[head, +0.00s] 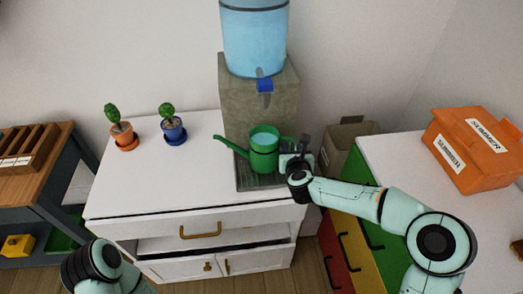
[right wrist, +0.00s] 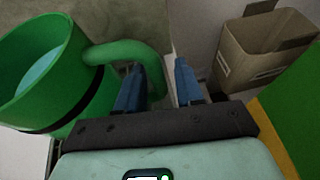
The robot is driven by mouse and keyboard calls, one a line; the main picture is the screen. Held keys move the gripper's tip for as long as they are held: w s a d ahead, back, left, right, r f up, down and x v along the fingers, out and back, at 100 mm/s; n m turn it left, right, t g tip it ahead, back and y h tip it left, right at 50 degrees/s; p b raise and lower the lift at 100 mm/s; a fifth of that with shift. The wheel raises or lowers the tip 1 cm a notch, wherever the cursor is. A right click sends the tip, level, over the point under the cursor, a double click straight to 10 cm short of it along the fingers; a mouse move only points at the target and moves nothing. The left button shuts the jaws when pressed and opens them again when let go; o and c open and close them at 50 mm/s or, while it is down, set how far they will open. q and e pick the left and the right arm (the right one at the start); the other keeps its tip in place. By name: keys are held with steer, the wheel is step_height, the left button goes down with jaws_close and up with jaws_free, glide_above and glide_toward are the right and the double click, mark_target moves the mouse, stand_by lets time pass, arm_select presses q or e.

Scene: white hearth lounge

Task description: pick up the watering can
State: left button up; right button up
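The green watering can (head: 263,151) stands upright on a dark tray (head: 247,184) under the blue water dispenser (head: 253,40), its spout pointing left. Pale blue shows inside its open top. My right gripper (head: 300,150) is at the can's right, by the handle. In the right wrist view the can (right wrist: 75,90) fills the left side, and its handle (right wrist: 125,50) curves behind the left finger, with part showing in the gap. The fingers of my right gripper (right wrist: 160,85) are apart; contact with the handle cannot be told. My left arm shows at the bottom left, its gripper out of view.
The dispenser rests on a stone block (head: 285,95) on a white cabinet (head: 200,195). Two potted plants, orange (head: 124,137) and blue (head: 173,131), stand left. A cardboard box (head: 345,140) is behind my right gripper. An orange box (head: 475,150) sits on the right cabinet.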

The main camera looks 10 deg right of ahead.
jaws_close()
stand_by(1.1)
steer(key=shift+r, duration=0.2)
